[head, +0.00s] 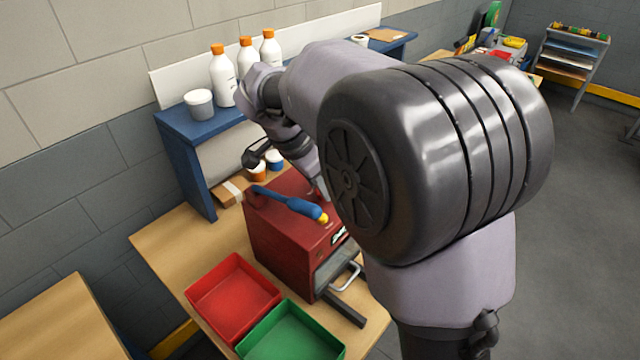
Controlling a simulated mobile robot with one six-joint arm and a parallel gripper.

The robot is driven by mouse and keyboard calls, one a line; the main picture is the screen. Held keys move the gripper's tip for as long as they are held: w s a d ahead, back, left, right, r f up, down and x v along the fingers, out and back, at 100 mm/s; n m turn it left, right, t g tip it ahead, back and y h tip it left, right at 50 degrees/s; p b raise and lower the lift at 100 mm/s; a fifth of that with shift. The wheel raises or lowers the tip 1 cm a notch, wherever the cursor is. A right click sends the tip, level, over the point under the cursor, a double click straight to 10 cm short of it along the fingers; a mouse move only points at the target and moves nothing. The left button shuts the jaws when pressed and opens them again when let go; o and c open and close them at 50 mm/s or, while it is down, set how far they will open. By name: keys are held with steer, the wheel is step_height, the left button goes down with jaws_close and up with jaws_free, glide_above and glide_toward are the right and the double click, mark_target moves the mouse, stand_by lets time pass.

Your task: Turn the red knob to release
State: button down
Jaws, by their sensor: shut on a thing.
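A red box-shaped machine (275,235) stands on the wooden table. A lever with a blue grip and yellow tip (293,203) lies across its top. At its front are a grey drawer-like part with a metal handle (346,276) and a dark bar. My gripper (316,188) is mostly hidden by my arm and reaches down to the machine's top, behind the lever. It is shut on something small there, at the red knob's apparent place. The knob is almost wholly hidden, so its turn cannot be seen.
A red tray (233,331) and a green tray (262,351) sit at the table's front left. Small jars and a box stand behind the machine. My arm covers the right side.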

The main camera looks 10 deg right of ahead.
steer(key=shift+m+g, duration=0.4)
steer(key=shift+m, duration=0.4)
steer(key=c, duration=1.1)
jaws_free()
steer(key=shift+a, duration=0.1)
steer(key=shift+o, duration=0.2)
steer(key=p+v, duration=0.7)
steer(key=v, duration=1)
steer(key=shift+a, duration=0.2)
steer(key=shift+d+r, duration=0.1)
